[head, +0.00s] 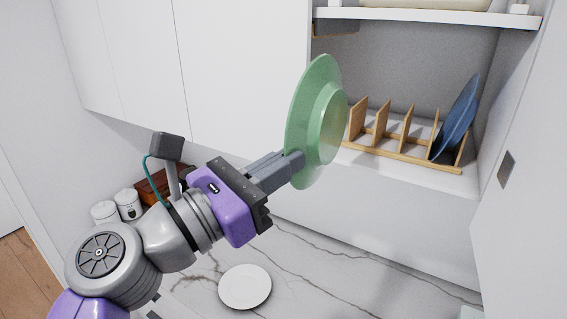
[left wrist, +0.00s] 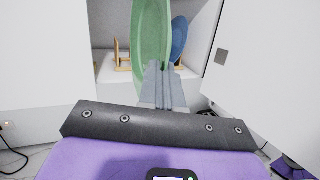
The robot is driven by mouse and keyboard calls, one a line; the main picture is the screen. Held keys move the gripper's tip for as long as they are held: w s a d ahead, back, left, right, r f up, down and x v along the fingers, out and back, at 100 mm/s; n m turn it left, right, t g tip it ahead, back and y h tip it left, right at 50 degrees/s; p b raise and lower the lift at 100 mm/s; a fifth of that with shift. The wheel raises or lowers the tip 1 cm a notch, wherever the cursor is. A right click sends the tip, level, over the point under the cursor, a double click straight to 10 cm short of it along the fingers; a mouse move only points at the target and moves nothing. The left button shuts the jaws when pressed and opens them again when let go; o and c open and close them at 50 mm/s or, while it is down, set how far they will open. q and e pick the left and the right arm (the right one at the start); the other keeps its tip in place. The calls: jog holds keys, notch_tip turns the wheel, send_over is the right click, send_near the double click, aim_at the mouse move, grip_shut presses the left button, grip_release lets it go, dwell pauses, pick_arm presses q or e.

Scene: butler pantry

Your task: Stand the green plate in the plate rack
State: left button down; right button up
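The green plate (head: 312,119) is held upright, roughly on edge, in my left gripper (head: 296,164), whose fingers are shut on its lower edge. It also shows in the left wrist view (left wrist: 150,42), between the fingers (left wrist: 163,68). The wooden plate rack (head: 405,157) stands in an open niche to the right of the plate, with several upright dividers. The plate is in front of and left of the rack, and appears apart from it. A blue plate (head: 456,118) leans in the rack's right end. My right gripper is not in view.
A white shelf (head: 430,16) hangs above the rack, and the niche's right wall (head: 500,95) is close to the blue plate. A white plate (head: 245,287) lies on the marble counter below. White canisters (head: 128,203) and a wooden box stand at the left.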

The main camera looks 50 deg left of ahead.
pick_arm(q)
jog(key=shift+w+a+f+b, duration=0.45)
jog(key=shift+w+a, duration=0.8)
jog(key=shift+w, duration=3.05)
jog(key=shift+w+a+f+b, duration=0.45)
jog(key=shift+w+a, duration=0.8)
jog(key=shift+w, duration=3)
jog(key=shift+w+a+f+b, duration=0.2)
jog(key=shift+w+a+b, duration=0.75)
jog(key=shift+w, duration=3.35)
jog(key=shift+a+f, duration=0.1)
jog(key=shift+a, duration=0.2)
jog(key=c, duration=1.2)
grip_release()
jog(key=shift+c, duration=0.2)
jog(key=shift+f, duration=0.1)
jog(key=v, duration=0.7)
jog(key=shift+s+b, duration=0.3)
jog(key=shift+b, duration=0.1)
